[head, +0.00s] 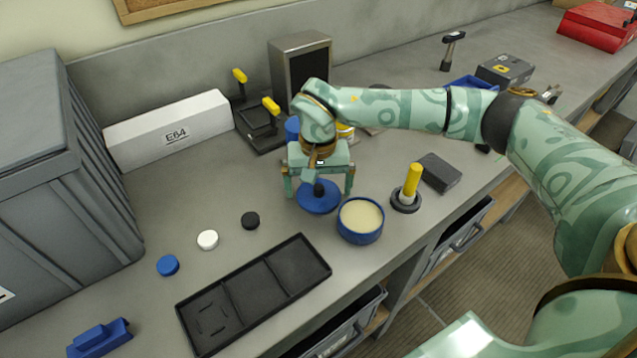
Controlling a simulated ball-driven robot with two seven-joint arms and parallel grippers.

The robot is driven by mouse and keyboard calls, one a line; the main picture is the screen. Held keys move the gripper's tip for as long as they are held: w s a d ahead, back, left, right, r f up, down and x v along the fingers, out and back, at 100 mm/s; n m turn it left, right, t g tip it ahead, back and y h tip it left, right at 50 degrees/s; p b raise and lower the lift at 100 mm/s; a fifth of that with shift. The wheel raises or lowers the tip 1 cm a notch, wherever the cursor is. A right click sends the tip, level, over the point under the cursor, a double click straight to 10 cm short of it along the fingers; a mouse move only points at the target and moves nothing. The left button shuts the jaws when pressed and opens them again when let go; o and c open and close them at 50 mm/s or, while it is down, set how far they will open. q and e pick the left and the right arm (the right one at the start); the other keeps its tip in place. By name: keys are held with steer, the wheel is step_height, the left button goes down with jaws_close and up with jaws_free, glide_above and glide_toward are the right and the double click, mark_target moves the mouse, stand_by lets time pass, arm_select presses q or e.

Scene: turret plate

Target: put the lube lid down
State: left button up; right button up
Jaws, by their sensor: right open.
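The lube lid (316,202), a round blue disc with a black knob, lies on the grey bench. It is just left of the open lube tub (360,221), which is blue with cream-coloured contents. My right gripper (319,192) is over the lid from above. Its fingers are spread wide, one on each side of the knob, and it holds nothing. The gripper body hides part of the lid's far side. My left gripper is not in the head view.
A black compartment tray (254,291) lies in front. A yellow-handled tool (411,182) in a black ring stands right of the tub. Black (250,221), white (208,240) and blue (168,265) caps lie left. A speaker-like box (303,63) stands behind.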

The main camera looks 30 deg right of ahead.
mark_target(318, 186)
step_height(318, 186, up, 12)
steer(key=p, duration=0.2)
steer(key=shift+r, duration=0.2)
steer(key=shift+f, duration=0.1)
stand_by(0.3)
